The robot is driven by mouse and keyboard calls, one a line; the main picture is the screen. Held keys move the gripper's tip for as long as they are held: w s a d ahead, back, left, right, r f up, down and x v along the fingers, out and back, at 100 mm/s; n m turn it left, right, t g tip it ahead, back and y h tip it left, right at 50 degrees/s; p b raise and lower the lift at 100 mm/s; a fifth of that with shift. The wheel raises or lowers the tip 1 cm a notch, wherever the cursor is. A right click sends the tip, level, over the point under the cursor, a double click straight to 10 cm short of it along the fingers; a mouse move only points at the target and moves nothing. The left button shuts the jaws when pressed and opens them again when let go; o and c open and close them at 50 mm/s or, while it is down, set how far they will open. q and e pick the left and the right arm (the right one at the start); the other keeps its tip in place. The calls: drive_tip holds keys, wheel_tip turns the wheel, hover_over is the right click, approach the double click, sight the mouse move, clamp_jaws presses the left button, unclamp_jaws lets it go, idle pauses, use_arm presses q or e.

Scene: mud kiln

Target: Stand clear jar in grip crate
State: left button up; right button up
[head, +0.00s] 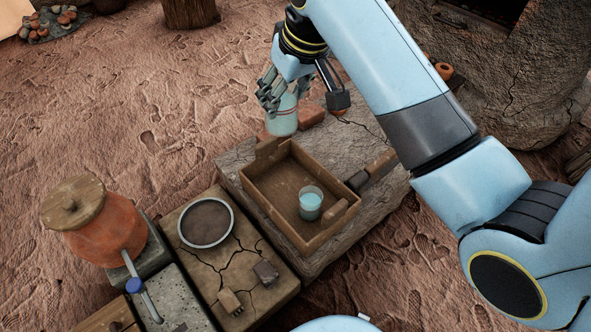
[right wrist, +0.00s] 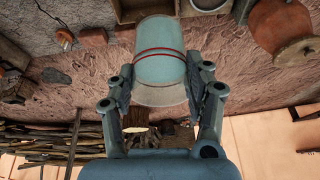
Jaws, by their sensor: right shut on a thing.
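The clear jar (head: 283,122) is a see-through, pale teal vessel with a red band. My right gripper (head: 283,97) is shut around it, just beyond the far left end of the crate. In the right wrist view the jar (right wrist: 160,65) sits between the two fingers of the gripper (right wrist: 162,92). The grip crate (head: 265,207) is a shallow, open wooden box on a stone slab. A glass with blue liquid (head: 310,204) stands inside it towards the near right end. My left gripper is not in view.
The crate's far left part is free. A handled wooden tool (head: 372,168) lies by its right side. Reddish bricks (head: 312,115) lie behind. A lidded clay pot (head: 97,225) with a tap and a round dark dish (head: 206,222) stand to the left.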

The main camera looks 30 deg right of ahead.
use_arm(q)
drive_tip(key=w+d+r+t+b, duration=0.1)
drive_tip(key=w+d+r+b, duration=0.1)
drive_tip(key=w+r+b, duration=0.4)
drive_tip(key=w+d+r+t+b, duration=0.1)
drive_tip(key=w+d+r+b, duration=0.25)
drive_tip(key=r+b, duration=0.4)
use_arm(e)
drive_tip(key=w+d+f+m, duration=0.1)
drive_tip(key=w+f, duration=0.1)
drive_tip(key=f, duration=0.9)
drive_tip(key=w+d+f+m+h+b, duration=0.1)
drive_tip(key=w+f+m, duration=0.1)
drive_tip(key=f, duration=0.8)
drive_tip(key=w+d+f+m+h+b, duration=0.1)
drive_tip(key=w+f+m, duration=0.1)
drive_tip(key=f, duration=0.9)
drive_tip(key=shift+w+f, duration=0.25)
drive_tip(key=shift+f, duration=0.05)
drive_tip(key=shift+f+b, duration=0.4)
drive_tip(key=shift+f, duration=0.15)
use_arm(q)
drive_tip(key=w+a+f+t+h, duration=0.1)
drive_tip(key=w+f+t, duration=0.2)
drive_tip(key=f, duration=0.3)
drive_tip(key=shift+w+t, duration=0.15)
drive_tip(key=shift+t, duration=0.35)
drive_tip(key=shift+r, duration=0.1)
